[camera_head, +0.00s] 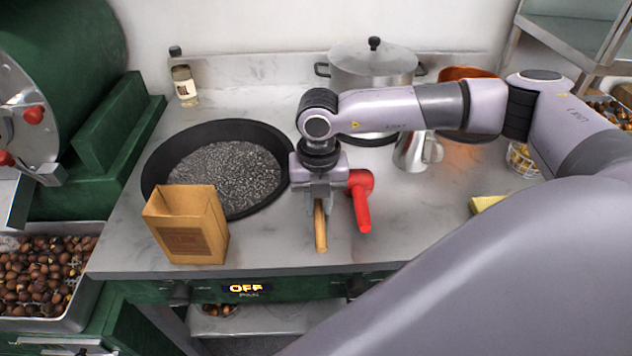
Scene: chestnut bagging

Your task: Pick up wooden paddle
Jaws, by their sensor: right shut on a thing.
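The wooden paddle (320,232) shows as a short, light-brown wooden length at the front of the marble counter, right of the black pan. Its upper part is hidden by my right gripper. My right gripper (320,203) points down from above and is shut on the wooden paddle. I cannot tell whether the paddle touches the counter. My left gripper is not in view.
A red-handled thing (362,205) is just right of the gripper. A black pan (160,160) of dark grains and an open paper bag (187,240) stand left. A lidded pot (375,68), metal pitcher (410,152) and glass bottle (185,85) stand behind. Front-right counter is partly clear.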

